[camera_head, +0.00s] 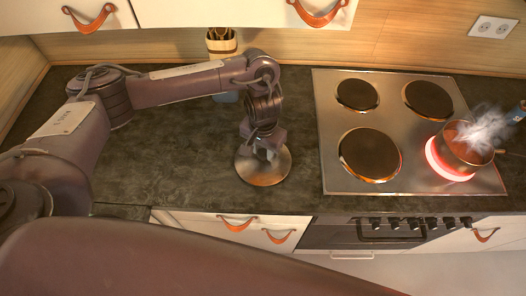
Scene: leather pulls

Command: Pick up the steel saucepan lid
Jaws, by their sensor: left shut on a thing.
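The steel saucepan lid (266,173) is a round shiny disc at the front of the dark countertop, left of the stove. My left gripper (264,153) comes down on it from above and is shut at its middle, where the knob would be. The gripper hides the knob. I cannot tell whether the lid rests on the counter or is slightly raised. My right gripper is not in view.
A steel stove (400,130) stands to the right. A steaming pot (462,150) sits on its glowing front right burner (446,165). A utensil holder (221,42) stands at the back wall. Drawers with leather pulls (237,223) line the front.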

